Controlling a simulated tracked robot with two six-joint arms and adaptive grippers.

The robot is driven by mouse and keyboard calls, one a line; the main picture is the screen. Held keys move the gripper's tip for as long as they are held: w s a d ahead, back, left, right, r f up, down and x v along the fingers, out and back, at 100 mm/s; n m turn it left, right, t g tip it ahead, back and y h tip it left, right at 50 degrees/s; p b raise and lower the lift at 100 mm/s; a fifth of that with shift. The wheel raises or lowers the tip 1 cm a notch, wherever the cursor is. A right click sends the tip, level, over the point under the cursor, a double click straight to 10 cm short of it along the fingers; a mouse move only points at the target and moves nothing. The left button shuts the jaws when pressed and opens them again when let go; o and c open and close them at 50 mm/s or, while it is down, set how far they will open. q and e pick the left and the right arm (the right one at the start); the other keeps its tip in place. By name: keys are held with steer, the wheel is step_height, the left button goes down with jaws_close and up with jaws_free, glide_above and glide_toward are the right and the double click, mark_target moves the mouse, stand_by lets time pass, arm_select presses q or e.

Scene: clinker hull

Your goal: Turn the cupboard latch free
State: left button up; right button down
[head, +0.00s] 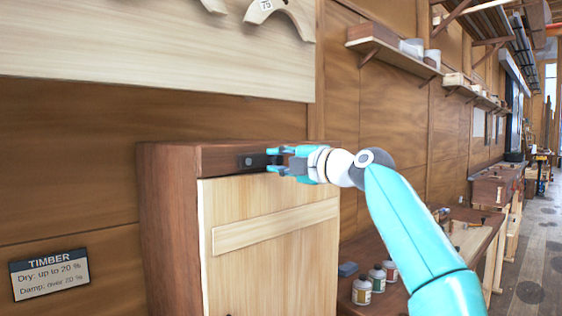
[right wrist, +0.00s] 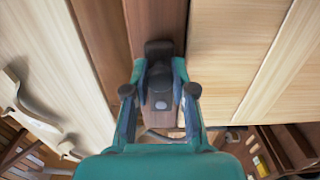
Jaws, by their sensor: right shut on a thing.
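The cupboard (head: 172,228) stands against the wall, with a dark brown frame and a pale door (head: 250,275) crossed by a slanting batten. The dark latch (head: 249,162) sits on the top rail above the door. It lies roughly level along the rail, with a round pivot at its left part. My right gripper (head: 274,163) is shut on the latch's right part. In the right wrist view the fingers flank the dark latch (right wrist: 159,85) on both sides, and the pale door (right wrist: 235,60) lies to the right. My left gripper is not in view.
A pale board (head: 150,45) with curved pieces hangs on the wall above the cupboard. A timber sign (head: 49,274) is at the lower left. A bench (head: 455,235) with small jars (head: 362,291) stands to the right. A loaded shelf (head: 395,50) runs along the wall.

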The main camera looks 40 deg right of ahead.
steer(key=shift+w+a, duration=0.1)
steer(key=c, duration=1.1)
jaws_free()
steer(key=shift+o, duration=0.7)
steer(key=shift+w+f, duration=0.1)
steer(key=shift+w, duration=0.1)
steer(key=shift+s, duration=0.15)
steer(key=shift+s, duration=0.45)
steer(key=s+d, duration=0.1)
steer(key=s, duration=0.9)
steer(key=shift+s, duration=0.35)
steer(key=shift+d+f, duration=0.1)
